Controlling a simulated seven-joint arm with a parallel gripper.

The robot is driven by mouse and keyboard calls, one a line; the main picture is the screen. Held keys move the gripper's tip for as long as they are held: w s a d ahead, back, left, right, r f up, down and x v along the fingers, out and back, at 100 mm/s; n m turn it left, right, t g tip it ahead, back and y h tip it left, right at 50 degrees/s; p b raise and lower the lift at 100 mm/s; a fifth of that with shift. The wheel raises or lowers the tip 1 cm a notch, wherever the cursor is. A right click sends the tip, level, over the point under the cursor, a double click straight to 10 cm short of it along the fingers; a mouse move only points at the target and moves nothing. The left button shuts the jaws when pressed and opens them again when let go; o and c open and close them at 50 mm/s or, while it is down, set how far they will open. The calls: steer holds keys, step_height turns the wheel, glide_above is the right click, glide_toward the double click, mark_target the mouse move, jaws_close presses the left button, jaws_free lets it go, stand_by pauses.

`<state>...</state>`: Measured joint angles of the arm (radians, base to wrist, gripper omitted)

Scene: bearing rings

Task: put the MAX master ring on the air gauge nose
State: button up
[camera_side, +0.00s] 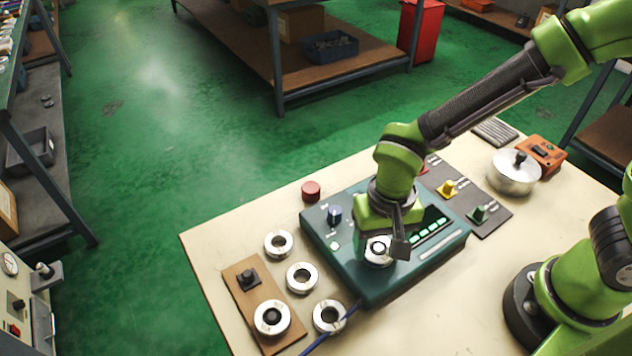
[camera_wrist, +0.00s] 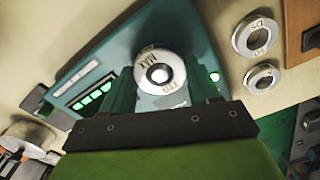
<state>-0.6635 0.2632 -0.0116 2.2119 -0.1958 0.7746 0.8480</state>
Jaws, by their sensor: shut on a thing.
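The MAX master ring (camera_side: 376,260) is a bright metal ring, its MAX lettering readable in the wrist view (camera_wrist: 146,70). My gripper (camera_side: 380,248) points down over the teal air gauge (camera_side: 345,262) and is shut on this ring, with a finger on either side in the wrist view (camera_wrist: 162,86). The ring is at the top face of the gauge. A round, light-tipped core that looks like the gauge nose (camera_wrist: 159,74) shows within its bore. I cannot tell how far down the ring sits on it. My fingers partly hide the ring in the side view.
Loose rings (camera_side: 279,243), (camera_side: 302,278) and (camera_side: 329,316) lie left of the gauge. A wooden board (camera_side: 262,296) holds a black post and another ring (camera_side: 272,317). A red cap (camera_side: 311,190) stands behind; a lidded metal pot (camera_side: 514,172) is at right. A blue cable (camera_side: 335,328) runs in front.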

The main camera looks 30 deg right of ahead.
stand_by(0.4)
steer(key=o, duration=1.3)
steer(key=shift+r, duration=3.7)
steer(key=shift+s+f+n, duration=0.15)
steer(key=shift+n, duration=0.45)
steer(key=d+r+t, duration=0.2)
steer(key=d+r, duration=0.2)
steer(key=d, duration=0.1)
steer(key=s+d+r+t+y, duration=0.1)
steer(key=d+r+t, duration=0.1)
steer(key=d+r, duration=0.2)
steer(key=d+r+t+y, duration=0.1)
steer(key=d+r+t, duration=0.2)
steer(key=d, duration=0.4)
steer(key=shift+s+d+r+m, duration=0.15)
steer(key=shift+s+r+m, duration=0.15)
steer(key=shift+r, duration=0.3)
